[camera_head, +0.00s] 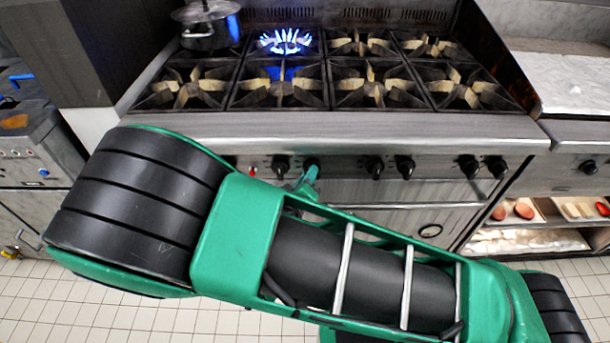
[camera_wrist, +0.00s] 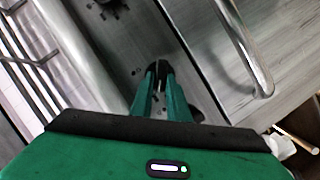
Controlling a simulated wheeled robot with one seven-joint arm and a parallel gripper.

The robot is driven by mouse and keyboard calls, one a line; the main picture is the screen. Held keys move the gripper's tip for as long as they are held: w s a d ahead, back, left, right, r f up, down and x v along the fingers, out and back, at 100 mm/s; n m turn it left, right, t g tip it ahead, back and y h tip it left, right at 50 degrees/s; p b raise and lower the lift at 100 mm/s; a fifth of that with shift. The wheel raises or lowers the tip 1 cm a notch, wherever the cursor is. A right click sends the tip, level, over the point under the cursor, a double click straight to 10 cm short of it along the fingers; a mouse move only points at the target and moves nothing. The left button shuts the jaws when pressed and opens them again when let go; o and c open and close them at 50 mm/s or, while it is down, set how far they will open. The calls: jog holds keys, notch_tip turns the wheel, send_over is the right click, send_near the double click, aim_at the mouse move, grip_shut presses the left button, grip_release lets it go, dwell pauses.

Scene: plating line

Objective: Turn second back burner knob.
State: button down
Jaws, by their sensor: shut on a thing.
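The stove front (camera_head: 440,185) has a row of black knobs. My gripper (camera_head: 311,174) is at the third visible knob from the left (camera_head: 312,163), which is partly hidden behind the fingers. In the wrist view my green fingers (camera_wrist: 160,78) are shut on this dark knob (camera_wrist: 157,66) against the metal panel. The second back burner (camera_head: 286,42) from the left is lit with a blue flame. The knob's exact angle cannot be told.
A pot (camera_head: 207,27) stands on the back left burner. Other knobs flank the held one, such as the left neighbour (camera_head: 281,165) and the right neighbour (camera_head: 374,166). An oven handle (camera_wrist: 248,50) lies close to the fingers. A shelf with food (camera_head: 530,240) is at the right.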

notch_tip(320, 180, down, 2)
jog(key=n+t+h, duration=0.1)
jog(key=n, duration=0.2)
jog(key=n+t, duration=0.1)
jog(key=n, duration=0.3)
jog(key=n+t+h, duration=0.1)
jog(key=n, duration=0.3)
jog(key=shift+s+t+h, duration=0.15)
jog(key=shift+t+h, duration=0.15)
jog(key=shift+n, duration=0.4)
jog(key=c, duration=1.7)
grip_release()
jog(key=shift+r, duration=0.1)
jog(key=v, duration=1)
jog(key=shift+s+a+f, duration=0.1)
jog(key=shift+s+f, duration=0.2)
